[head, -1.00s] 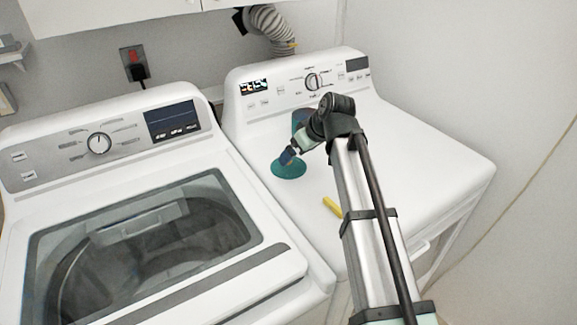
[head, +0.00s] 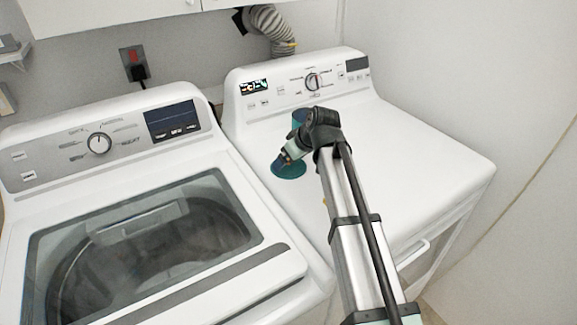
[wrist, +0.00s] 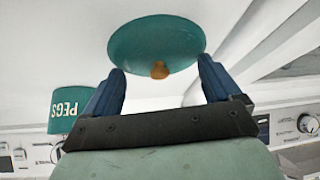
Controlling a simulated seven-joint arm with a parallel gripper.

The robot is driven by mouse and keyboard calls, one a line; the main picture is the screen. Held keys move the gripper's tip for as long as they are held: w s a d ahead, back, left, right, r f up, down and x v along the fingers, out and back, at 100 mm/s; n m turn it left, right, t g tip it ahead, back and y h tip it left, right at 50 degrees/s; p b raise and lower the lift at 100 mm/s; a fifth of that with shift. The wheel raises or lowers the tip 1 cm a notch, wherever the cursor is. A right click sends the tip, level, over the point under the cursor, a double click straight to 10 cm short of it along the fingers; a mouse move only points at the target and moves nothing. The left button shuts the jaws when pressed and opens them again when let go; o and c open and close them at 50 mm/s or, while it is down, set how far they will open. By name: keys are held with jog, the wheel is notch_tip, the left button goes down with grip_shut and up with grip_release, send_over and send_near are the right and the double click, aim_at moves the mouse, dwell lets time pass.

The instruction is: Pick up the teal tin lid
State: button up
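The teal tin lid (head: 290,172) lies on top of the right-hand white machine, near its left edge. In the wrist view the lid (wrist: 150,40) is a round teal disc with a small tan knob (wrist: 160,70). My gripper (head: 281,163) is low at the lid in the head view and hides part of it. In the wrist view my gripper (wrist: 162,68) is open, its two blue fingers apart with the knob between their tips. I cannot tell whether the fingers touch anything.
A teal tin (head: 299,117) stands behind the lid; its PEGS label shows in the wrist view (wrist: 66,110). A yellow item (head: 325,201) is mostly hidden by my arm. The control panel (head: 315,82) rises behind. The right of the machine top is clear.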

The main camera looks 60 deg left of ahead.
jog(key=shift+d+f, duration=0.1)
jog(key=c, duration=1)
jog(key=shift+r, duration=0.4)
jog(key=c, duration=0.5)
notch_tip(320, 180, up, 9)
jog(key=shift+w+f, duration=0.1)
jog(key=shift+f, duration=0.05)
grip_shut()
jog(key=w+a+r+m, duration=0.1)
jog(key=w+a+r, duration=0.1)
jog(key=w+a, duration=0.4)
jog(key=w+a+r+m+t, duration=0.1)
jog(key=w+a+r, duration=0.2)
jog(key=w+a, duration=0.3)
jog(key=shift+w+a+r, duration=0.2)
jog(key=shift+w+r, duration=0.1)
jog(key=shift+w, duration=0.95)
